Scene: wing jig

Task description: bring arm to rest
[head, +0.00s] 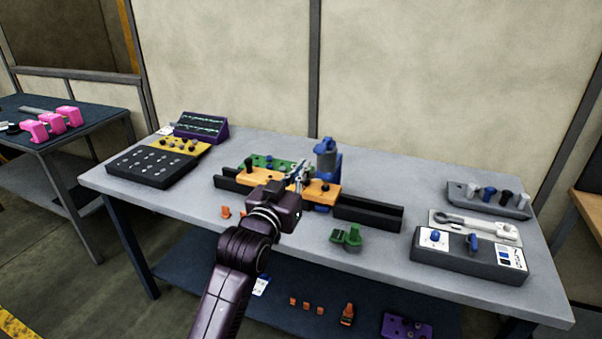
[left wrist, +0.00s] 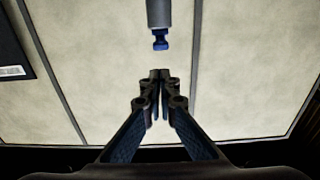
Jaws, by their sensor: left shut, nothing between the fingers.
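My left arm comes in from the bottom of the head view, and its gripper (head: 299,174) is in front of the orange block (head: 262,180) on the bench jig. In the left wrist view the fingers of this gripper (left wrist: 160,74) are together with nothing between them. A grey cylinder with a blue tip (left wrist: 160,38) shows beyond the fingertips, apart from them. My right gripper is in neither view. The left gripper hides part of the jig in the head view.
The grey workbench (head: 180,207) holds a dark rail (head: 368,213), a blue upright device (head: 327,160), a green part (head: 346,237), a black tray (head: 155,168), a grey tool holder (head: 488,200) and a dark control box (head: 468,258). Bare bench top lies along the front edge.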

